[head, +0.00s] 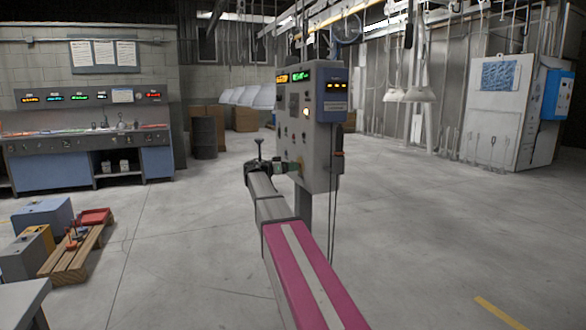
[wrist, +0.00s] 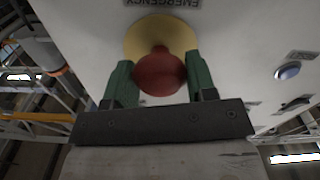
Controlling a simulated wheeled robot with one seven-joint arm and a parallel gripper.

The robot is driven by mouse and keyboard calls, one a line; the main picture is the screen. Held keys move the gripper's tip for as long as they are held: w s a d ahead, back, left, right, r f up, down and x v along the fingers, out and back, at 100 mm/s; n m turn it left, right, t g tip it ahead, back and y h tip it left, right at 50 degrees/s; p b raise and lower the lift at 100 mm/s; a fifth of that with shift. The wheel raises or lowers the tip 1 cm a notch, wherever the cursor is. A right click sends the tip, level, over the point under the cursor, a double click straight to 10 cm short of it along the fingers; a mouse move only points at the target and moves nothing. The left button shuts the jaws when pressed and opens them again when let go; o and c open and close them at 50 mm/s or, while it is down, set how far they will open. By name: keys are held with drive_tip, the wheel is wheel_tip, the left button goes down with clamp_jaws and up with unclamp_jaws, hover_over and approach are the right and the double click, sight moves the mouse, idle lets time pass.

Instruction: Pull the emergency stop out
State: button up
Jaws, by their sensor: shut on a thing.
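The emergency stop is a red mushroom button (wrist: 160,74) on a yellow round plate (wrist: 140,36), set in the light face of the control box (head: 326,150). An upside-down "EMERGENCY" label (wrist: 163,3) shows at the top of the wrist view. My gripper (wrist: 161,78) has green fingers, one on each side of the red button, shut on it. In the head view my gripper (head: 292,168) reaches the lower left face of the box. The button itself is hidden there by my arm and gripper.
A wooden pallet (head: 72,255) with items lies on the floor at left. Hanging hoods (head: 408,92) are at the back right. Floor right of the box is clear.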

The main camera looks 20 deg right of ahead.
drive_tip(key=shift+a, duration=0.15)
drive_tip(key=o, duration=1.3)
drive_tip(key=shift+a, duration=0.1)
drive_tip(key=a, duration=1)
drive_tip(key=shift+s+a, duration=0.2)
drive_tip(key=shift+a, duration=0.15)
drive_tip(key=shift+f, duration=0.1)
